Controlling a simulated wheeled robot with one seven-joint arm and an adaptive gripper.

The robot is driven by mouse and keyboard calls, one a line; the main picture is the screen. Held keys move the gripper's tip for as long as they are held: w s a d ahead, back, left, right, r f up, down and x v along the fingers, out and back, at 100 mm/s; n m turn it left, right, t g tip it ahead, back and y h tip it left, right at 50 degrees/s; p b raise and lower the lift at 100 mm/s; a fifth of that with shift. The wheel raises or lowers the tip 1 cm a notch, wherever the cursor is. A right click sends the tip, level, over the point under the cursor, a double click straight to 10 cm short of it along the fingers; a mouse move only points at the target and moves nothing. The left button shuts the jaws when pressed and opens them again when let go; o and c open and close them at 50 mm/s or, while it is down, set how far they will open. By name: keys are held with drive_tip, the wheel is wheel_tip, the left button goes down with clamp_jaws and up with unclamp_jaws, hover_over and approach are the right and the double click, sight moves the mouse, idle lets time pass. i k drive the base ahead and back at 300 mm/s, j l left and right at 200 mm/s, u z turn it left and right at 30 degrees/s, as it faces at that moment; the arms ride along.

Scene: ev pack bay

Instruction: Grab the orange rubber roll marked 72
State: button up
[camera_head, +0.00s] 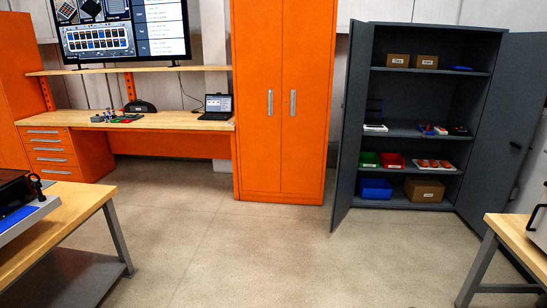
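Several small orange items (434,164) lie on a white tray or sheet on a lower shelf of the open grey cabinet (402,100), at the right. They may be orange rolls, but they are too small for me to read any number, so I cannot tell whether one is marked 72. My gripper is not in view.
A green bin (370,159) and a red bin (393,161) share that shelf. A blue bin (375,189) and cardboard box (424,190) sit below. Open doors flank the cabinet. Wooden benches (75,207) (517,236) stand at both near sides. The middle floor (240,250) is clear.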

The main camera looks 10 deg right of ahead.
sight(432, 162)
drive_tip(key=i+l+z, duration=0.2)
drive_tip(key=i, duration=0.5)
drive_tip(key=i+j+z, duration=0.1)
drive_tip(key=i+z, duration=0.15)
drive_tip(key=i, duration=0.45)
drive_tip(key=i+j+z, duration=0.2)
drive_tip(key=i, duration=0.5)
drive_tip(key=i+l+z, duration=0.15)
drive_tip(key=i+z, duration=0.3)
drive_tip(key=i, duration=0.15)
drive_tip(key=i+z, duration=0.45)
drive_tip(key=i+j+z, duration=0.3)
drive_tip(key=i+z, duration=0.15)
drive_tip(key=i, duration=0.25)
drive_tip(key=i+l, duration=0.15)
drive_tip(key=i, duration=0.4)
drive_tip(key=i+l, duration=0.15)
drive_tip(key=i, duration=0.4)
drive_tip(key=i+l+u, duration=0.4)
drive_tip(key=i+l, duration=0.25)
drive_tip(key=i, duration=0.1)
